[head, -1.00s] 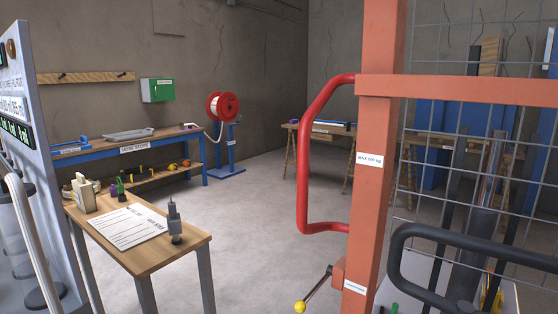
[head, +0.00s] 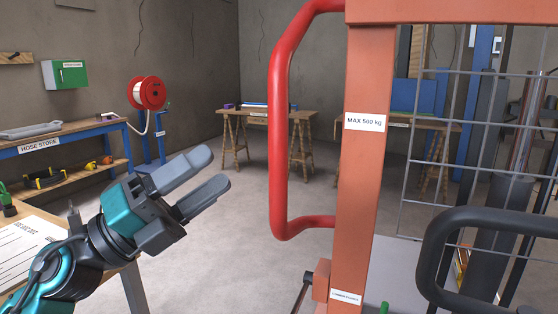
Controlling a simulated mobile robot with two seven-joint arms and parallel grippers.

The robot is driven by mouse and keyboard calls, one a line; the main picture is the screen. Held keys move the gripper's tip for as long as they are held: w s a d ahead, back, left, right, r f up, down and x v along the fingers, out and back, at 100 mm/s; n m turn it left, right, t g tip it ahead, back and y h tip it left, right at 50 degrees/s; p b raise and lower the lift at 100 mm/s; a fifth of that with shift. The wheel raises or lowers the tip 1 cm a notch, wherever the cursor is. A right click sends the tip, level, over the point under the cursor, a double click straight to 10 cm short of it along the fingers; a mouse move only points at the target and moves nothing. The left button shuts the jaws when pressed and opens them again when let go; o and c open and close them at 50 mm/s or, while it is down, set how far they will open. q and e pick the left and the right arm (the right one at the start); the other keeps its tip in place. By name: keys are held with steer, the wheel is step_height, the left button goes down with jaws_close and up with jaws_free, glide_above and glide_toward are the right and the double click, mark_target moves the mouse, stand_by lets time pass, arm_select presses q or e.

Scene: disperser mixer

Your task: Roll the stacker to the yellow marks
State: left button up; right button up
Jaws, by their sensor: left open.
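The stacker (head: 357,190) stands close in front of me, right of centre. It has an orange-red post with a "MAX 500 kg" label, a red bent handle (head: 279,130) on its left side and a wire mesh guard (head: 440,160). A black bent bar (head: 432,240) shows at the lower right. My left gripper (head: 219,172) is open and empty, left of the red handle and apart from it, its fingers pointing up and right. My right gripper is out of view. No yellow floor marks show.
A small wooden table (head: 45,218) with a paper sheet (head: 20,255) stands at the lower left. A blue hose bench (head: 75,140) and a red hose reel (head: 149,92) are behind it. A trestle table (head: 285,112) stands at the back. Grey floor (head: 235,225) between is clear.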

mark_target(270, 132)
arm_select(q)
step_height(270, 132, up, 5)
steer(key=s+m+y+b, duration=0.2)
steer(key=m+y+b, duration=0.35)
steer(key=m, duration=0.65)
steer(key=shift+g, duration=0.3)
steer(key=p+x, duration=0.1)
steer(key=x, duration=1.1)
steer(key=shift+w+a+f, duration=0.1)
steer(key=shift+w+f, duration=0.05)
steer(key=shift+w, duration=0.1)
steer(key=shift+c, duration=0.4)
jaws_close()
